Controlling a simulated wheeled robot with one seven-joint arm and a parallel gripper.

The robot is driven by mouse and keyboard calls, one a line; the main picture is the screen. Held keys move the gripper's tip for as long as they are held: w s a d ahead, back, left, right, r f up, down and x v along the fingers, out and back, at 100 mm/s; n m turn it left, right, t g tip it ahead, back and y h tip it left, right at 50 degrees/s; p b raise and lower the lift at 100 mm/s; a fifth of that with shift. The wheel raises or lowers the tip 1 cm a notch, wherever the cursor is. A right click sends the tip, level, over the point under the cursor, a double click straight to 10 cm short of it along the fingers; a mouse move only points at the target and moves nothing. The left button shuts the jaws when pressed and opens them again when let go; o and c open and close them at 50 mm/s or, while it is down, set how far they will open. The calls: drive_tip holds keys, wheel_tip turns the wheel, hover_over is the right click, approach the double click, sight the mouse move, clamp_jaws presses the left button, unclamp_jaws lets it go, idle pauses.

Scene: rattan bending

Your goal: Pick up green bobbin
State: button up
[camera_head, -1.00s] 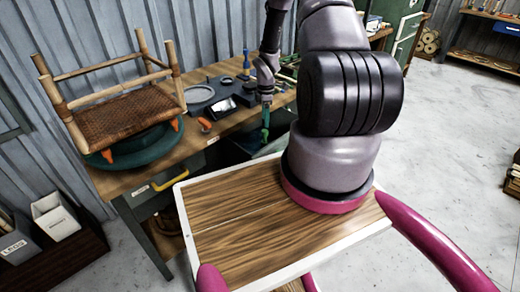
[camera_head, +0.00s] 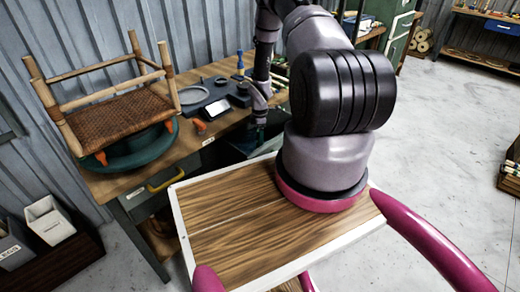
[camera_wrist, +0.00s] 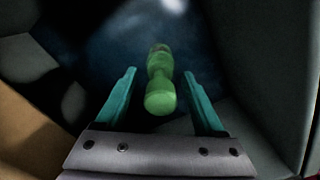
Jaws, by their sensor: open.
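The green bobbin (camera_wrist: 160,82) shows in the middle of the wrist view, a narrow-waisted piece lying lengthwise in a dark space. My gripper (camera_wrist: 159,74) is open, with one teal finger on each side of the bobbin and a visible gap on both sides. How far the bobbin lies below the fingertips is hard to tell. In the head view my gripper (camera_head: 257,138) points down at the front edge of the workbench, over a dark recess. The bobbin is hidden there.
The workbench (camera_head: 110,184) carries a rattan stool frame (camera_head: 125,103) on a round green stand, plus tools and a dark tray. Grey walls (camera_wrist: 262,75) rise close to my gripper on the right. A tan surface (camera_wrist: 30,130) lies at lower left.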

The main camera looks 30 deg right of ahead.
clamp_jaws()
idle(1.4)
